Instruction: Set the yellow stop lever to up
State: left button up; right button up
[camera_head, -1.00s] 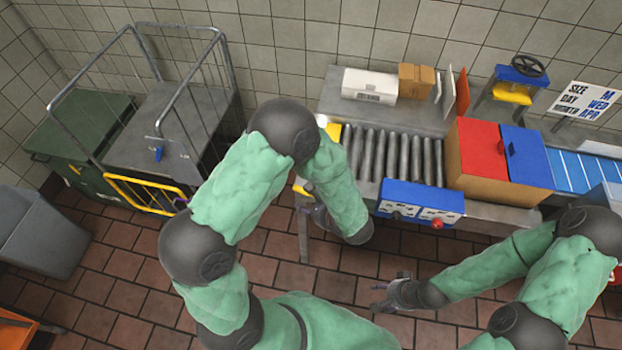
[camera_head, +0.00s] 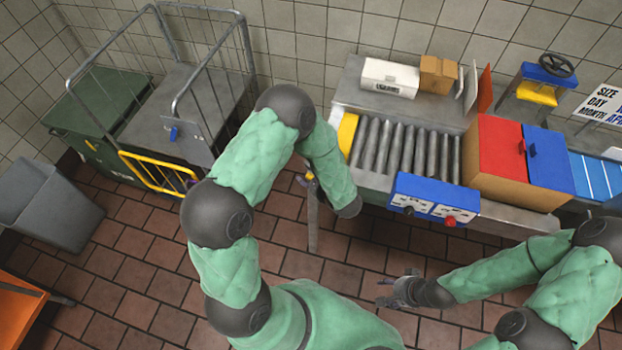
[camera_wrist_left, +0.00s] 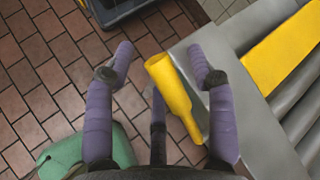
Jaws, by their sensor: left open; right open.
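The yellow stop lever (camera_wrist_left: 170,85) lies between the two spread purple fingers of my left gripper (camera_wrist_left: 160,52) in the left wrist view. It is nearer the right finger, and a gap shows on its left. The fingers are not shut on it. In the head view a small part of the lever (camera_head: 309,176) shows at the left end of the conveyor, beside my left forearm. My left gripper is mostly hidden there. I cannot tell the lever's set position for certain. My right gripper (camera_head: 387,290) is open and empty over the floor in front of the conveyor.
The roller conveyor (camera_head: 400,150) has a yellow end plate (camera_head: 347,133) and a blue control panel (camera_head: 433,200) with a red button. A box with red and blue flaps (camera_head: 505,185) stands on its right. A wire cart (camera_head: 185,95) and grey bin (camera_head: 50,205) stand left.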

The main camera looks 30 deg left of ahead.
pick_arm(q)
jog(key=shift+s+f, duration=0.1)
grip_shut()
pick_arm(e)
jog(key=shift+f, duration=0.1)
